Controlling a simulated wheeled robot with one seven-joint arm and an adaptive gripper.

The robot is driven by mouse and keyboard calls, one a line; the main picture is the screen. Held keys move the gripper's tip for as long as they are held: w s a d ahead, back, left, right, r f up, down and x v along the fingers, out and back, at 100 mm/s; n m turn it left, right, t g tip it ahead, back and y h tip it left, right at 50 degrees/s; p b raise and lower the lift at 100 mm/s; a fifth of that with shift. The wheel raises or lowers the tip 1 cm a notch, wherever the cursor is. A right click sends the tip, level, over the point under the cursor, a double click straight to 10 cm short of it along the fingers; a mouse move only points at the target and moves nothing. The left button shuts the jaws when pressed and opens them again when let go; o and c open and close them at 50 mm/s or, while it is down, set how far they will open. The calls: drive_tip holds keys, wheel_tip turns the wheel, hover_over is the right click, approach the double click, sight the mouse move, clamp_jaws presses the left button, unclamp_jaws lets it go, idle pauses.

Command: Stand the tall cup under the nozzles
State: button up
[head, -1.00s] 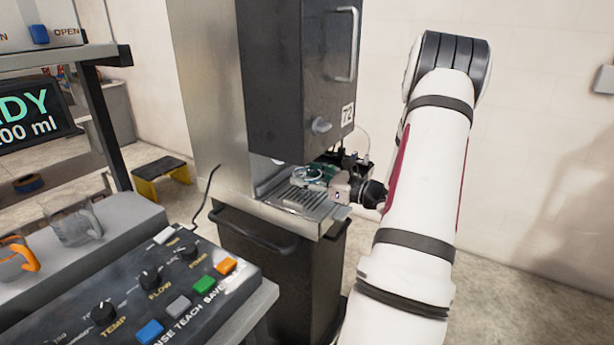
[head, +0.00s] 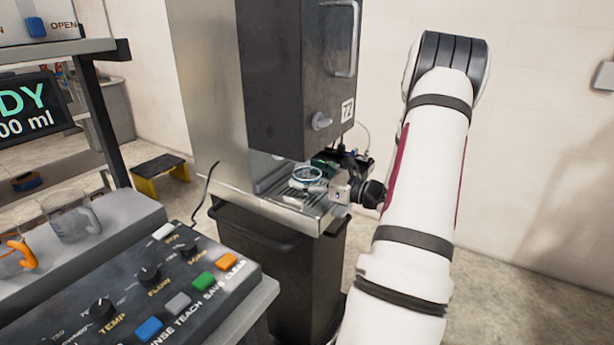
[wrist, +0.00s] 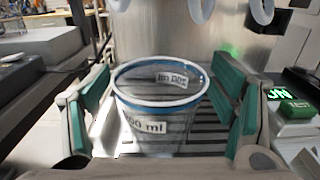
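A clear cup with a blue-and-white rim and a "ml" label (wrist: 160,105) stands upright on the slatted drip tray (head: 297,203) of the dispenser; its rim also shows in the head view (head: 307,174). My gripper (wrist: 162,95) is open around the cup, with one green finger pad on each side. Slats show between the cup and the right pad, so that pad is apart from it; on the left the gap is narrow. White ring-shaped nozzles (wrist: 200,9) are at the top of the wrist view, beyond the cup. The head view hides them behind the dark dispenser housing (head: 290,75).
A control panel with knobs and coloured buttons (head: 150,285) is at the lower left. A clear mug (head: 72,216) and an orange-handled mug (head: 20,255) stand on a grey shelf behind it. A dark bin (head: 275,265) is under the tray. A yellow-black step (head: 160,178) is farther back.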

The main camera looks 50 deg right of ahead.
drive_tip(key=s+d, duration=0.1)
drive_tip(key=s, duration=1.1)
